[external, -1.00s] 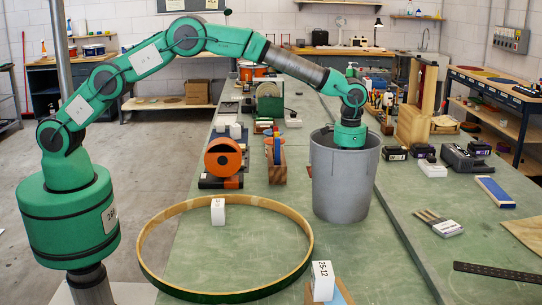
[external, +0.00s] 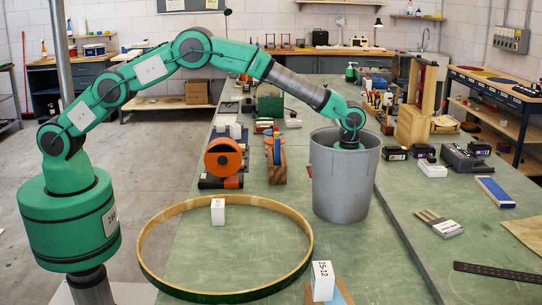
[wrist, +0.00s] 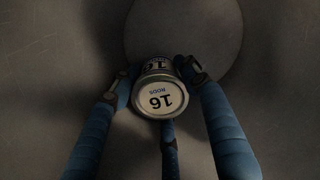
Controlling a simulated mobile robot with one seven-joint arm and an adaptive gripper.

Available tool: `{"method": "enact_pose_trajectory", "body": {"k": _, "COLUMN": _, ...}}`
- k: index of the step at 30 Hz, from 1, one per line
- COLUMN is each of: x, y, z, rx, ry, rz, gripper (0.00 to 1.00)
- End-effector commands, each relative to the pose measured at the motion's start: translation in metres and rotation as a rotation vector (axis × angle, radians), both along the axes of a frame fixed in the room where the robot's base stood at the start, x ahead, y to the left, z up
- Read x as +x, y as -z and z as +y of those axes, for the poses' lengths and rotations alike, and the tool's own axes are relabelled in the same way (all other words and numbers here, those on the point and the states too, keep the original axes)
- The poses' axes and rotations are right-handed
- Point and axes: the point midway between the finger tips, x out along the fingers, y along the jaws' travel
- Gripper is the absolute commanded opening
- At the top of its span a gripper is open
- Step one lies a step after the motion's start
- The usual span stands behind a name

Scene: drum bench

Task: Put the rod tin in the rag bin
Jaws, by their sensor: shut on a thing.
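The rag bin (external: 342,185) is a tall grey cylinder on the green bench. In the external view my wrist reaches down into the bin's mouth, and its wall hides my fingers and the tin. The wrist view shows dim grey walls around the tin and a round floor beyond it; the gap to the floor is hard to judge.
A large wooden hoop (external: 228,292) lies on the bench left of the bin. An orange reel (external: 223,158) and a wooden block (external: 276,165) stand left of it. Black battery packs (external: 395,153) and a tall wooden piece (external: 417,105) are at right and behind.

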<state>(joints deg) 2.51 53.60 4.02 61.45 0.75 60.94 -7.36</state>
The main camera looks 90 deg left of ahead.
Motion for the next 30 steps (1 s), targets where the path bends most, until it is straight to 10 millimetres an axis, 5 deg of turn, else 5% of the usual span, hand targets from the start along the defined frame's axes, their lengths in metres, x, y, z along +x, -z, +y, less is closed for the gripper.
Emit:
{"method": "enact_pose_trajectory", "body": {"k": 7, "x": 0.0, "y": 0.029, "z": 0.0, "rx": 0.0, "ry": 0.0, "rz": 0.0, "gripper": 0.13}}
{"method": "enact_pose_trajectory", "body": {"k": 22, "x": 0.0, "y": 0.035, "z": 0.0, "rx": 0.0, "ry": 0.0, "rz": 0.0, "gripper": 0.13}}
{"method": "enact_pose_trajectory", "body": {"k": 23, "x": 0.0, "y": 0.035, "z": 0.0, "rx": 0.0, "ry": 0.0, "rz": 0.001, "gripper": 0.48}}
{"method": "enact_pose_trajectory", "body": {"k": 24, "x": 0.0, "y": 0.035, "z": 0.0, "rx": 0.0, "ry": 0.0, "rz": 0.001, "gripper": 0.53}}
{"method": "enact_pose_trajectory", "body": {"k": 30, "x": 0.0, "y": 0.035, "z": 0.0, "rx": 0.0, "ry": 0.0, "rz": 0.001, "gripper": 0.53}}
